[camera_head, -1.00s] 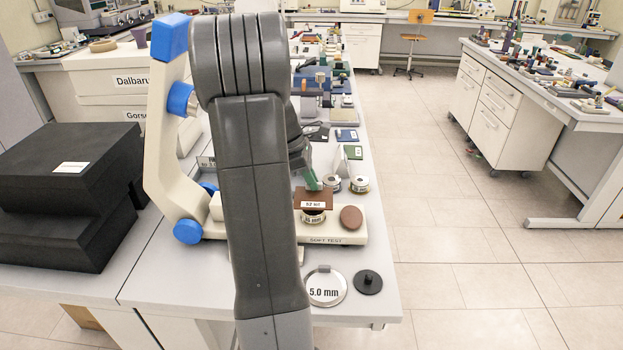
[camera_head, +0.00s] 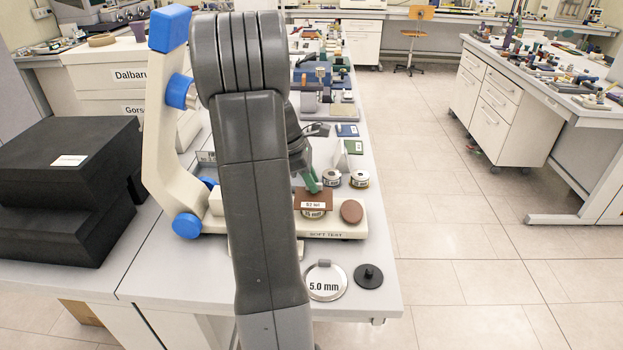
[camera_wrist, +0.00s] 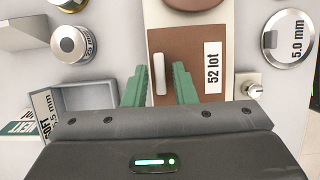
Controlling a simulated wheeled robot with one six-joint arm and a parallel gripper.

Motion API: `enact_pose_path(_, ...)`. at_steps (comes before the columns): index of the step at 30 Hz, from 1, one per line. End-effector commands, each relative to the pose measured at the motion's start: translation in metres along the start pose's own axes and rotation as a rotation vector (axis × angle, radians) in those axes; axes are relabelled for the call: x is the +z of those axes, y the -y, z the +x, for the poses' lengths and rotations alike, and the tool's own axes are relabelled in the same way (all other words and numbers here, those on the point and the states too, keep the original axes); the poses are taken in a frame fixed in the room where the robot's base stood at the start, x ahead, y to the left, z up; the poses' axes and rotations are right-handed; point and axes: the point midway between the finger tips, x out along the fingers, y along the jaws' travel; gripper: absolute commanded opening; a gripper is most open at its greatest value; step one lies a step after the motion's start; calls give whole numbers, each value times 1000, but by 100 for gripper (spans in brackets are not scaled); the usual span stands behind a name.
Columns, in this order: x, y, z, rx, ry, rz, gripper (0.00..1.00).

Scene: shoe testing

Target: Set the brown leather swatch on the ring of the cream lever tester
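The brown leather swatch (camera_head: 325,196), with a "52 lot" label and a pale upright tab, lies over the ring (camera_head: 313,214) of the cream lever tester (camera_head: 348,228). The ring is mostly hidden beneath it. In the wrist view the swatch (camera_wrist: 197,48) lies flat, with its tab between my green fingers. My gripper (camera_wrist: 159,84) is open, with a gap on each side of the tab. In the head view my gripper (camera_head: 313,181) is just above the swatch, partly hidden by my arm. The tester's blue-tipped lever (camera_head: 168,110) stands raised at left.
A brown disc (camera_head: 351,211) sits on the tester's right end. A "5.0 mm" disc (camera_head: 325,283) and a black knobbed disc (camera_head: 368,279) lie in front. Small round tins (camera_head: 359,180) stand behind. The wrist view shows a grey tray (camera_wrist: 88,100) and a knobbed cylinder (camera_wrist: 74,44).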

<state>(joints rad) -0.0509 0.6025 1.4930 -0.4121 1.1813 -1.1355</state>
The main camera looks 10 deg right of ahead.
Motion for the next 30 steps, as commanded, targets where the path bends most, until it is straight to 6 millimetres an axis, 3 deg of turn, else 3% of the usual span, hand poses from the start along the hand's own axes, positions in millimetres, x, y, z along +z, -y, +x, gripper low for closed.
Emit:
enact_pose_path(10,0,0,-2,1,0,0,34)
enact_pose_path(14,0,-1,-12,3,0,0,34)
enact_pose_path(30,-1,-1,-121,3,-1,-1,34)
